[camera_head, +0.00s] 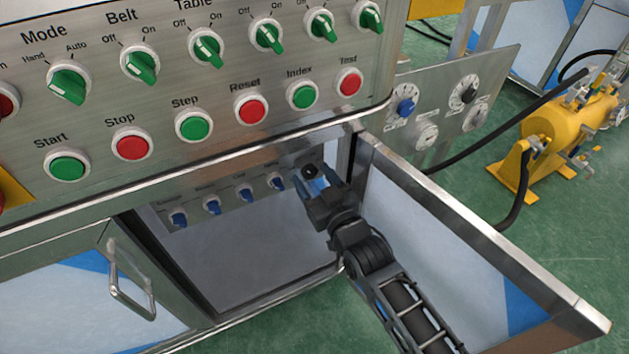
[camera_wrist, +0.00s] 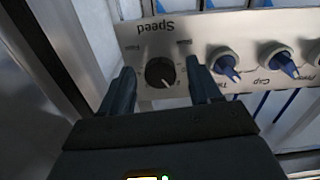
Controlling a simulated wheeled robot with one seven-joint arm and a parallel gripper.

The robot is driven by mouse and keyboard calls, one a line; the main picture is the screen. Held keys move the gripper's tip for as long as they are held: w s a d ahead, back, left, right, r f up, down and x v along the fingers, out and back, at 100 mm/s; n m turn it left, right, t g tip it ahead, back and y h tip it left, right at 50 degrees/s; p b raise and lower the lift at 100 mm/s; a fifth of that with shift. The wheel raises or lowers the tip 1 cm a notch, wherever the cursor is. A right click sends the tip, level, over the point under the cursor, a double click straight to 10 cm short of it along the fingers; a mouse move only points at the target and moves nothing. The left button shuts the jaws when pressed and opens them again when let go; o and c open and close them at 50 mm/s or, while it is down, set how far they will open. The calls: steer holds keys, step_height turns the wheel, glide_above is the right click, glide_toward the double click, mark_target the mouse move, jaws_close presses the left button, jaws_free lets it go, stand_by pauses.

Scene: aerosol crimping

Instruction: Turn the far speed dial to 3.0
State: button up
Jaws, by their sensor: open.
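A round black dial (camera_wrist: 160,72) under the label "Speed" sits on a metal strip panel in the wrist view. Its pale pointer mark is towards the lower right of the knob in that view; the scale figures are too small to read. My gripper (camera_wrist: 158,80) is open, with one finger on each side of the dial; I cannot tell whether they touch it. In the head view the black dial (camera_head: 311,171) is at the right end of the strip inside the open cabinet, and my gripper (camera_head: 315,186) is at it, partly hiding it.
Several blue knobs (camera_head: 245,195) line the same strip, to the dial's left in the head view. An open cabinet door (camera_head: 450,235) stands right of my arm. The button panel (camera_head: 215,125) overhangs above. Another panel with dials (camera_head: 440,120) is behind.

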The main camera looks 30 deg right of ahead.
steer(key=c, duration=1)
steer(key=shift+m, duration=0.7)
steer(key=shift+c, duration=0.2)
steer(key=o, duration=1)
steer(key=shift+o, duration=0.2)
steer(key=s+p, duration=0.2)
steer(key=s, duration=0.5)
steer(key=shift+s, duration=0.4)
